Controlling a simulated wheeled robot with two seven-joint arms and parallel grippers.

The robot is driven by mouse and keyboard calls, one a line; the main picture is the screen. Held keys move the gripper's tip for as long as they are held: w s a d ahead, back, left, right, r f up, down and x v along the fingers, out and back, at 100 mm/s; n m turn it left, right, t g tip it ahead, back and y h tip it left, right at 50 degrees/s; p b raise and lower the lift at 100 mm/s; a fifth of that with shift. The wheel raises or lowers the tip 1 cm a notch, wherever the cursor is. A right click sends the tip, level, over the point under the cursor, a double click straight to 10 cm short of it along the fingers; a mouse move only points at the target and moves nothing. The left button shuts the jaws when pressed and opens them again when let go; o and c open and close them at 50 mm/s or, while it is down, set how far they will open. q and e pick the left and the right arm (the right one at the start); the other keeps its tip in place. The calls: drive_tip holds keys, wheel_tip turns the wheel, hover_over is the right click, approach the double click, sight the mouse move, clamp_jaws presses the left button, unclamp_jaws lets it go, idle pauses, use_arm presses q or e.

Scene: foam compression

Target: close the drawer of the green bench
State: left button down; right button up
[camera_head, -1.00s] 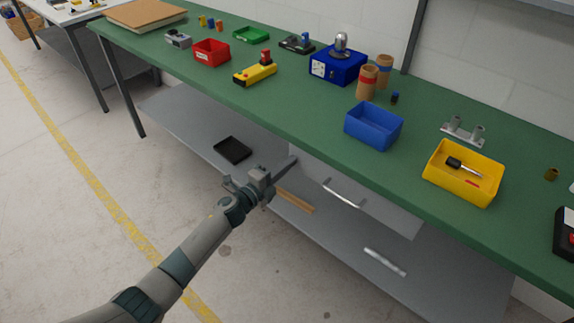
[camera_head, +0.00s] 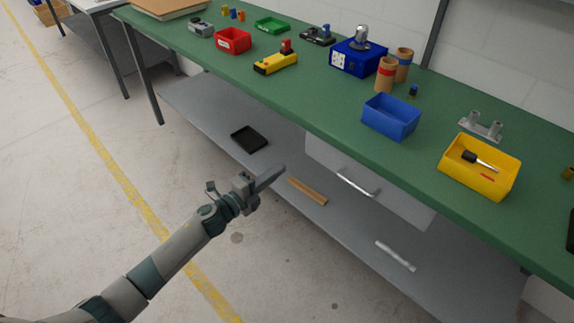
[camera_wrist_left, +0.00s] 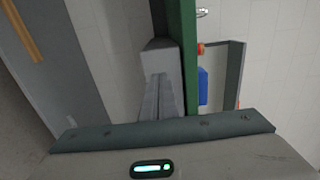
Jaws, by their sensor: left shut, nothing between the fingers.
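The green bench (camera_head: 330,118) runs diagonally across the head view. Its light grey drawer (camera_head: 400,205) hangs under the front edge, with a silver bar handle (camera_head: 357,182). The drawer front sits close under the bench edge; no drawer interior shows. My left gripper (camera_head: 281,170) is shut and empty, in front of the bench and left of the drawer, apart from it. In the left wrist view, the shut fingers (camera_wrist_left: 159,80) point toward a pale grey block, apparently the drawer (camera_wrist_left: 160,55), beside the green bench edge (camera_wrist_left: 189,60). My right gripper is out of view.
A grey lower shelf (camera_head: 330,222) holds a black tray (camera_head: 250,138), a wooden strip (camera_head: 307,191) and a silver bar (camera_head: 395,256). A blue bin (camera_head: 391,117) and a yellow bin (camera_head: 479,180) stand on the bench. The floor in front is clear.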

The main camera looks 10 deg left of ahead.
use_arm(q)
drive_tip(key=shift+v, duration=1.05)
drive_tip(key=shift+f, duration=0.1)
drive_tip(key=s+a+f+n+g+y, duration=0.15)
drive_tip(key=s+f+n, duration=0.35)
drive_tip(key=f, duration=0.5)
drive_tip(key=s+a+f+n+y, duration=0.25)
drive_tip(key=s+f+n, duration=0.2)
drive_tip(key=f, duration=0.55)
drive_tip(key=s+a+f+n+g+y, duration=0.1)
drive_tip(key=s+f+n+y, duration=0.2)
drive_tip(key=s+f+n, duration=0.5)
drive_tip(key=s+f+n+g+y, duration=0.1)
drive_tip(key=s+f+n+g, duration=0.1)
drive_tip(key=s+f, duration=0.7)
drive_tip(key=s+f+n+g+y, duration=0.1)
drive_tip(key=s+f+n+g, duration=0.2)
drive_tip(key=s+f, duration=0.7)
drive_tip(key=s+d+g, duration=0.1)
drive_tip(key=s, duration=0.4)
drive_tip(key=shift+s+f, duration=0.3)
drive_tip(key=shift+s, duration=0.05)
drive_tip(key=shift+w+a, duration=0.1)
